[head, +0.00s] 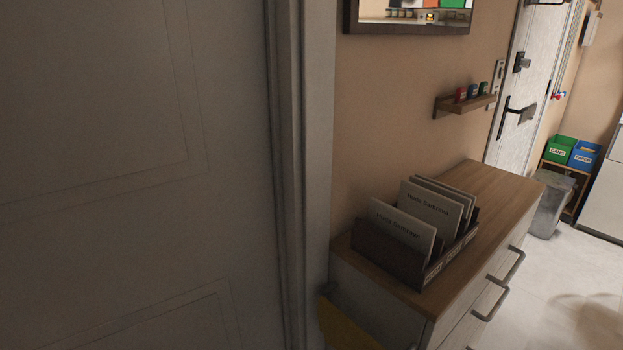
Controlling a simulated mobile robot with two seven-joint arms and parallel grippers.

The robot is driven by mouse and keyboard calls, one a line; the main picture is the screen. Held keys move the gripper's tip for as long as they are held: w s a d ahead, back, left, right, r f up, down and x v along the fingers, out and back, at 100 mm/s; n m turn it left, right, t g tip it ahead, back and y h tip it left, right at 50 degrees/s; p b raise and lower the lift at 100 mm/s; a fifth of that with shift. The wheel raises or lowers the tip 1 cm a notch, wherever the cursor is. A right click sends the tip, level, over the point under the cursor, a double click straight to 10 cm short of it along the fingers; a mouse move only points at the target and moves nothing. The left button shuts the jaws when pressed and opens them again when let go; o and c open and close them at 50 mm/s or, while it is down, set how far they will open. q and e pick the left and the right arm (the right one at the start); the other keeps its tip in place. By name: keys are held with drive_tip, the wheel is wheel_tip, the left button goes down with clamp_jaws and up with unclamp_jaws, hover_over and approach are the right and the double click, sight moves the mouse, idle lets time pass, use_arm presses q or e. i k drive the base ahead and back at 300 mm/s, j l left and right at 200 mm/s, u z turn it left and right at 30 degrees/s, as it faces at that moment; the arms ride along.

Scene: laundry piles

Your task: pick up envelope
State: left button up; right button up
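Several pale envelopes with printed writing stand upright, leaning a little, in a dark sorter on the wooden-topped cabinet. The front envelope (402,229) is at the left end of the sorter, and another envelope (430,208) stands behind it, with more at the back. Their lower parts are hidden by the dark sorter (385,256), which has small labels on its front side. Neither of my grippers is in the head view.
The cabinet (500,190) has drawer handles on its right side. A grey door (130,170) fills the left. A small shelf (465,105) holds coloured items. Green (560,149) and blue (585,155) bins stand far right. Floor (545,290) right of the cabinet is clear.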

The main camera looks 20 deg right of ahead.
sight(445, 214)
drive_tip(key=z, duration=1.25)
